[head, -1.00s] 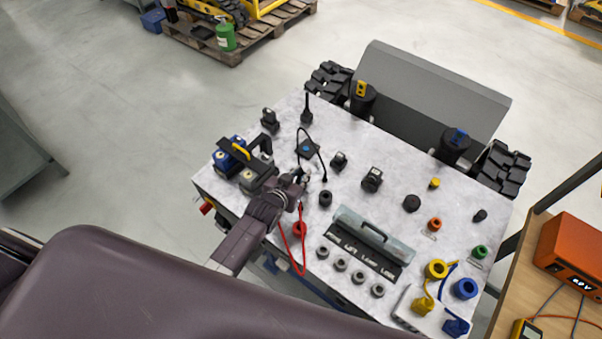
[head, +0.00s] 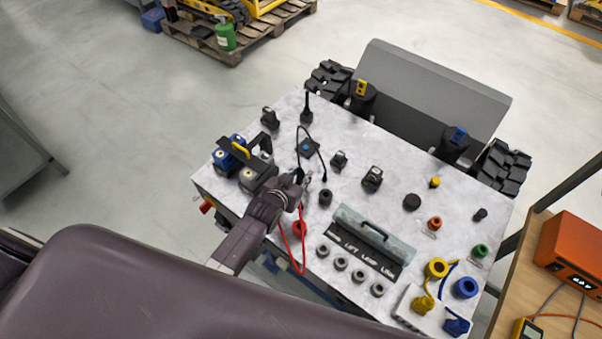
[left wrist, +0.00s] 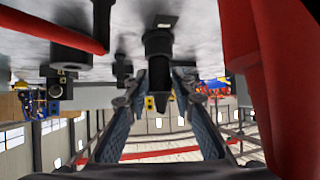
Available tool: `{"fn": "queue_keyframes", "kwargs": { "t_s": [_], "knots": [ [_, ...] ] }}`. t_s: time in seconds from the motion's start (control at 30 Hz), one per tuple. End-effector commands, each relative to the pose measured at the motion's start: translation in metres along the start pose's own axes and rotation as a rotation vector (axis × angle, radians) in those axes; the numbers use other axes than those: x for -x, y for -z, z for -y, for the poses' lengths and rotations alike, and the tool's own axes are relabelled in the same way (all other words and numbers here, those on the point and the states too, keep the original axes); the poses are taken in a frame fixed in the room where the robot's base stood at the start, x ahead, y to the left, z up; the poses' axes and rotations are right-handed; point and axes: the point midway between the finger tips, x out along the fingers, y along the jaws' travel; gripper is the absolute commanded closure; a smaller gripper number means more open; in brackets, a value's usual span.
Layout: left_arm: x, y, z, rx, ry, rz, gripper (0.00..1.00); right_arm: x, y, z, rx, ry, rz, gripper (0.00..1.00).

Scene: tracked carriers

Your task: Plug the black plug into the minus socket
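My left gripper (head: 304,180) is low over the left part of the grey panel (head: 340,215). In the left wrist view its two fingers (left wrist: 160,98) are apart, with a dark tapered piece (left wrist: 158,48), apparently the black plug, between or just beyond them. Gaps show beside it; contact cannot be told. In the head view the fingers mostly hide this piece. A thin black cable (head: 316,148) loops behind the gripper. A black round socket (head: 325,198) stands right of the gripper, and a red one (head: 299,228) below it. No minus mark is readable. My right gripper is not in view.
A red cable (head: 303,262) hangs below the gripper and a large red part (left wrist: 285,90) fills the wrist view's right side. A black-handled battery block (head: 246,160) stands left. A handled grey cover (head: 375,232) and several grey sockets (head: 340,263) lie right.

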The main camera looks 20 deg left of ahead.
Motion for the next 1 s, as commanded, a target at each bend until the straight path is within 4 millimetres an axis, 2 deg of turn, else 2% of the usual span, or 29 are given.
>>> {"fn": "queue_keyframes", "kwargs": {
  "t_s": [0.03,0.1,0.37,0.53,0.67,1.0],
  "knots": [
    [0.0,0.0,0.0,0.0,0.0,0.0,0.69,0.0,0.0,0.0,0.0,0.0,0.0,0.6],
    [0.0,0.0,0.0,0.0,0.0,0.0,0.63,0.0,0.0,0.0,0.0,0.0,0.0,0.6],
    [0.001,0.0,0.0,0.0,0.0,-0.001,0.63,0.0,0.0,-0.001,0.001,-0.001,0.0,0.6],
    [0.009,0.0,0.0,0.0,0.0,-0.002,0.63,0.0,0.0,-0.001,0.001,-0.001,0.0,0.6],
    [0.027,0.0,0.0,0.0,0.0,-0.001,0.63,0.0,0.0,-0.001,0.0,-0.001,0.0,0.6],
    [0.09,-0.001,0.0,0.0,-0.001,0.001,0.63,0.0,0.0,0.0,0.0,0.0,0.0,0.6]
  ]
}}
